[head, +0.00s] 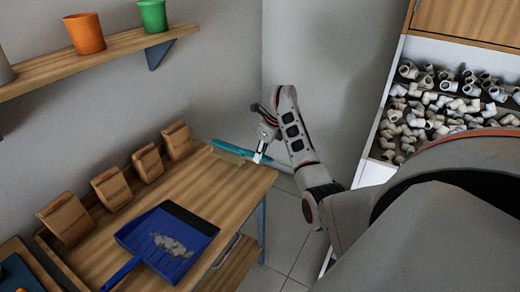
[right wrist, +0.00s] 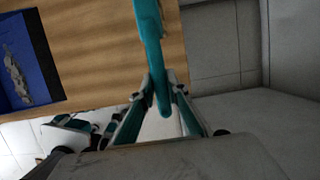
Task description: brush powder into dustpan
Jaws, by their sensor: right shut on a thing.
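The blue dustpan (head: 148,228) lies on the wooden table, its handle pointing to the lower left. Pale grey powder (head: 172,245) lies in a patch within its tray. The dustpan (right wrist: 45,50) and powder (right wrist: 17,75) also show at the left edge of the right wrist view. My right gripper (head: 262,150) is shut on the teal handle of the brush (head: 238,150), at the table's far right corner. The handle (right wrist: 150,40) runs up between the fingers in the right wrist view (right wrist: 160,95). The pale bristles face the tabletop; I cannot tell if they touch it. My left gripper is out of view.
Several brown paper bags (head: 111,188) stand along the table's (head: 190,195) wall side. A shelf (head: 90,55) above holds an orange cup (head: 85,34) and a green cup (head: 152,15). A bin of white pipe fittings (head: 430,115) stands at the right.

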